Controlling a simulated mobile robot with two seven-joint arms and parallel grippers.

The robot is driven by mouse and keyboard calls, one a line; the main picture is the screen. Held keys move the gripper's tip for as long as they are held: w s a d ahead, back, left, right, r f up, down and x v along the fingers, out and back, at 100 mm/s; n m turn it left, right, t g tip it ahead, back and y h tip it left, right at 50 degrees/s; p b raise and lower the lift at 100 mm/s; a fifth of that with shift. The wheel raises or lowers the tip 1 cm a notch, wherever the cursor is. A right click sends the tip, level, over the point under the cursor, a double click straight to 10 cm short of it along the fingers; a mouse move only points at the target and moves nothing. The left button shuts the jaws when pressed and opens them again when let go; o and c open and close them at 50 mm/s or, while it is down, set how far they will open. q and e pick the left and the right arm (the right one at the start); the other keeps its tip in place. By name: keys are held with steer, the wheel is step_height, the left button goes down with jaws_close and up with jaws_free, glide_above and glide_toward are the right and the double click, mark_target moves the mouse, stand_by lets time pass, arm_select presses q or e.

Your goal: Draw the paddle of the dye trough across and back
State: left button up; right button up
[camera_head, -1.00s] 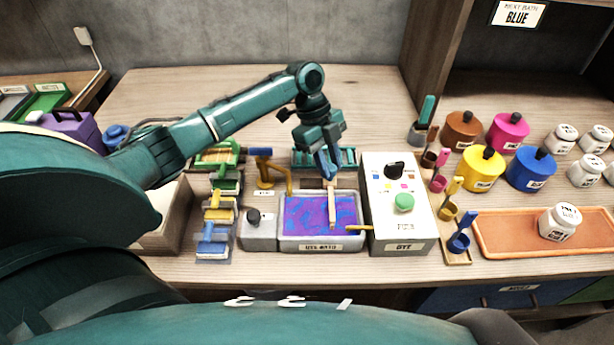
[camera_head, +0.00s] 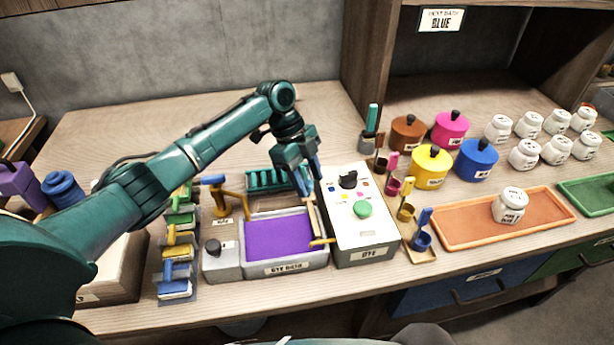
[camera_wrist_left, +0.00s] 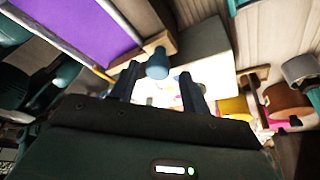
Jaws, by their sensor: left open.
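The dye trough (camera_head: 283,268) is a grey tray labelled as the dye bath, and even purple dye fills it. Its wooden paddle (camera_head: 317,222) stands at the trough's right end, beside the white DYE box. My left gripper (camera_head: 316,190) is above the back right corner of the trough, close to the paddle's upper end. In the left wrist view the fingers (camera_wrist_left: 158,90) are apart, with a blue rounded knob (camera_wrist_left: 157,64) just beyond them. The purple dye shows at upper left there. My right gripper is not in view.
The white DYE box (camera_head: 362,225) with a black knob and green button stands right of the trough. Coloured pots, scoops and white jars fill the right side. An orange tray (camera_head: 470,228) lies front right.

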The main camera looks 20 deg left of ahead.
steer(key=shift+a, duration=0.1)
arm_select(q)
steer(key=shift+a+r, duration=0.2)
steer(key=shift+r, duration=0.2)
steer(key=b+v, duration=0.1)
steer(key=v, duration=1.1)
steer(key=shift+r, duration=0.15)
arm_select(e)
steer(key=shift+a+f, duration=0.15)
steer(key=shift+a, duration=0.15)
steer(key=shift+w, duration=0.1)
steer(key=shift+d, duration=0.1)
